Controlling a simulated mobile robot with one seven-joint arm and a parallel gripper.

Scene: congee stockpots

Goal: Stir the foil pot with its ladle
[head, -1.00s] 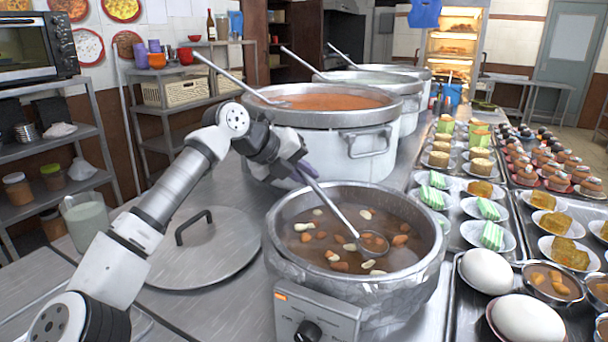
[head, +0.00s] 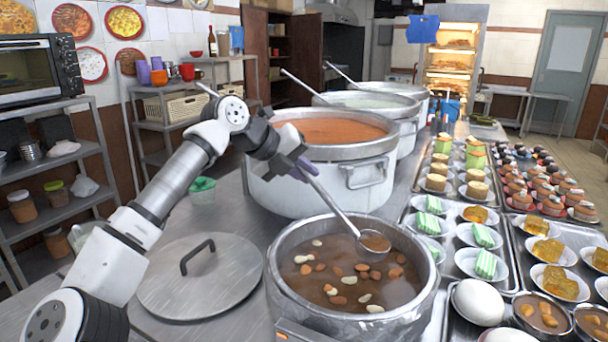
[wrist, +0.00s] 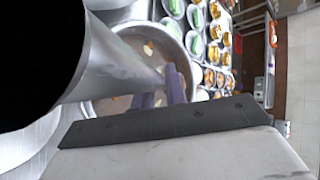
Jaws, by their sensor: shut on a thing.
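The foil pot (head: 345,327) stands at the front centre of the head view, holding brown soup with orange and pale pieces. The wrist view also shows the pot's rim (wrist: 188,52). My gripper (head: 303,170) is above the pot's far left side, its purple fingers shut on the upper part of the metal ladle (head: 338,212). The wrist view shows the purple fingers (wrist: 164,92) over the pot. The ladle slants down to the right. Its bowl (head: 375,244) is inside the pot near the far right wall, with brown soup in it. I cannot tell how deep it sits.
A lid (head: 200,280) lies on the counter left of the foil pot. A large pot of orange soup (head: 318,180) stands close behind, with more pots beyond. Trays of plated food (head: 458,240) lie close on the right.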

